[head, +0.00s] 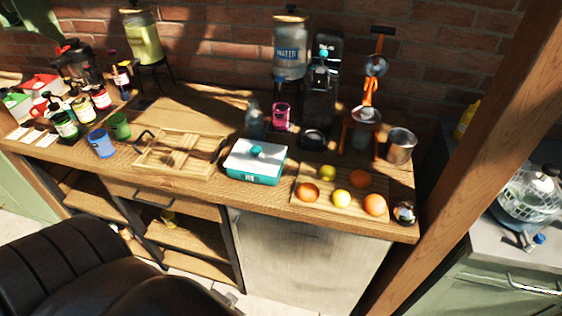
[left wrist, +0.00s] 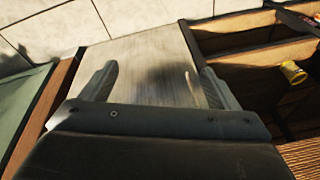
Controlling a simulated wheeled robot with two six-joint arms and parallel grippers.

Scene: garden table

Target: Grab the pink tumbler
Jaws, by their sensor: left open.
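The pink tumbler (head: 280,115) stands upright toward the back of the wooden table, in the head view. It is small and see-through, below the water dispenser and right of a clear glass bottle. My left gripper (left wrist: 150,85) shows in the left wrist view with its two fingers apart and nothing between them. A pale cabinet panel lies beyond the fingers, and the tumbler is not in that view. Neither gripper shows in the head view.
A teal and white box (head: 255,162) stands in front of the tumbler. A glass bottle (head: 254,119) is at its left, and a dark blender-like machine (head: 318,105) at its right. A wooden tray (head: 180,154) and a board with fruit (head: 317,204) lie near the front edge.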

